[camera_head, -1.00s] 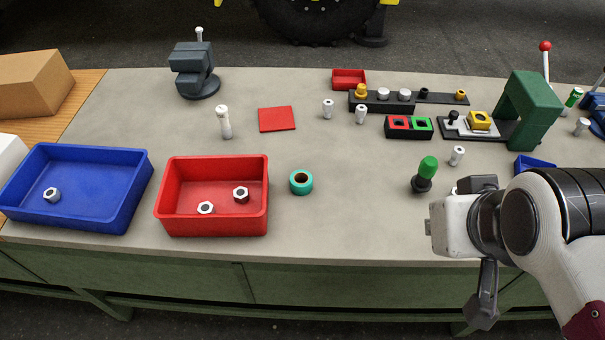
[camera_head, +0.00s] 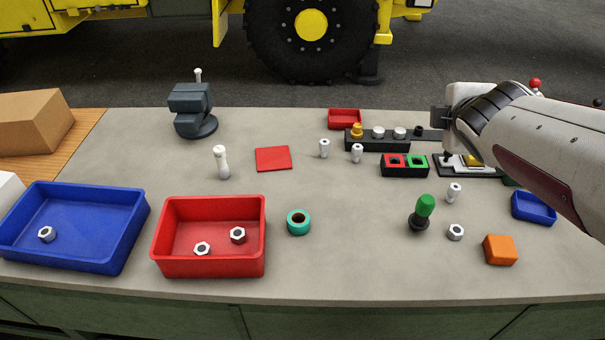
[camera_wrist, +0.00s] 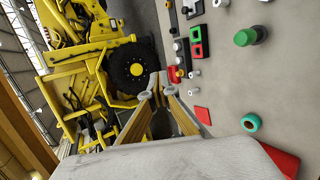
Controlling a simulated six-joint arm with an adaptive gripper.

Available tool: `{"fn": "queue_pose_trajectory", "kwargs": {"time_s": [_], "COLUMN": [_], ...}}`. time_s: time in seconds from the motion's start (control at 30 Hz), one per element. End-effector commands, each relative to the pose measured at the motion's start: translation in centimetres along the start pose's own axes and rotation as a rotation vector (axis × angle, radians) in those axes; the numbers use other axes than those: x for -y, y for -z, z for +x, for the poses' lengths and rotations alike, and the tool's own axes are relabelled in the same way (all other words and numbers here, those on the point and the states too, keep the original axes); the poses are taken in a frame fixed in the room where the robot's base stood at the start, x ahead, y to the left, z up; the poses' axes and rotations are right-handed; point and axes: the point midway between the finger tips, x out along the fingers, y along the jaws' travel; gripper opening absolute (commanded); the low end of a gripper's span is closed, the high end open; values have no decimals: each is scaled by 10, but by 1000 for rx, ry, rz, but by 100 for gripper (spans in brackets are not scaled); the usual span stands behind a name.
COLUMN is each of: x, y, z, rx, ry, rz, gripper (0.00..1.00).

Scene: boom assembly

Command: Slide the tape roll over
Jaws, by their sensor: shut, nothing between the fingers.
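The teal tape roll (camera_head: 298,231) lies flat on the table, just right of the red bin, with its dark hole facing up. It also shows in the wrist view (camera_wrist: 257,118), to the right of my fingers and well apart from them. My gripper (camera_wrist: 155,88) is shut and empty, with the fingers in the middle of the wrist view. In the head view my wrist is raised over the back right of the table, and the fingers are mostly hidden behind it.
The red bin (camera_head: 208,268) and blue bin (camera_head: 75,265) hold nuts. A green-handled tool (camera_head: 423,208), a nut (camera_head: 455,232) and an orange block (camera_head: 500,250) stand at right. A grey vise (camera_head: 192,108) stands at back left.

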Motion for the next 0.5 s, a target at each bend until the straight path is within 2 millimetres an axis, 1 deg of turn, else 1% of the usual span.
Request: {"fn": "queue_pose_trajectory", "kwargs": {"time_s": [0.03, 0.17, 0.27, 0.37, 0.5], "x": [-6, -20, -27, -31, -30], "y": [4, 17, 29, 42, 63], "z": [12, 37, 56, 74, 99], "rx": [-15, -64, -105, -151, -223], "ry": [-14, -62, -98, -136, -194], "rz": [-72, -283, -442, -598, -815], "gripper": [0, 0, 0, 0, 0]}}
